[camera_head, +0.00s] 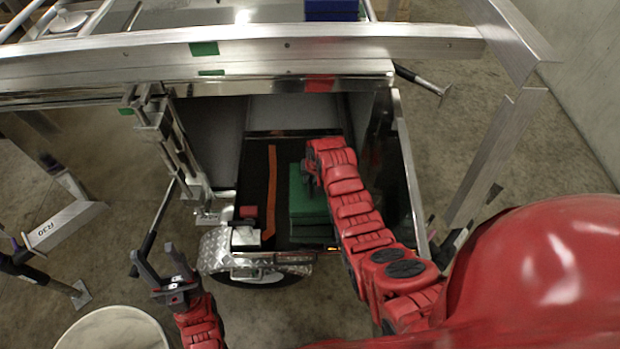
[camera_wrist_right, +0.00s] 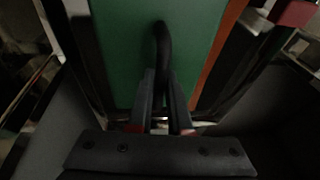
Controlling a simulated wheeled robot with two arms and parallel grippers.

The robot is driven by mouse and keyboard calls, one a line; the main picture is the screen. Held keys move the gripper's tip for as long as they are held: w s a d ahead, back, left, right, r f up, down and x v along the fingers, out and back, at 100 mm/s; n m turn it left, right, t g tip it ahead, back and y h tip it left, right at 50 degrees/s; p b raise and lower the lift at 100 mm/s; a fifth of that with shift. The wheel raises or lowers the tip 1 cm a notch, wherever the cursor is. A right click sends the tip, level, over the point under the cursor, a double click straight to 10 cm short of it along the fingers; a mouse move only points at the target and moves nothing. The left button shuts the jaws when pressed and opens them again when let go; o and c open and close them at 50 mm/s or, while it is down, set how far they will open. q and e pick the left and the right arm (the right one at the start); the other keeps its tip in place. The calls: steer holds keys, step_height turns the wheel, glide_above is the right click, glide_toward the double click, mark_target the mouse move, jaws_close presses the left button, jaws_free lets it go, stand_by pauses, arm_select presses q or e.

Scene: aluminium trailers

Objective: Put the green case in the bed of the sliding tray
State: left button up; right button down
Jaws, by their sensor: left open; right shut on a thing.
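The green case (camera_head: 308,204) lies in the dark bed of the sliding tray (camera_head: 256,180), under the aluminium trailer frame. The right wrist view shows the green case (camera_wrist_right: 185,35) close up, with a black handle (camera_wrist_right: 163,45) on it. My right gripper (camera_wrist_right: 160,115) is shut on that handle. In the head view my right gripper (camera_head: 311,172) is over the case and partly hides it. Whether the case rests fully on the bed cannot be told. My left gripper (camera_head: 166,278) is open and empty, left of the tray's diamond-plate front.
An orange strip (camera_head: 271,190) lies in the tray left of the case. A small red object (camera_head: 249,212) and a white box (camera_head: 246,236) are at the tray's front left. Metal rails overhang the bay. A white round bin (camera_head: 112,330) stands at lower left.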

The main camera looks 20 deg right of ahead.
steer(key=c, duration=0.8)
jaws_free()
steer(key=shift+c, duration=0.2)
steer(key=p+v, duration=0.7)
steer(key=v, duration=0.5)
steer(key=shift+s, duration=0.1)
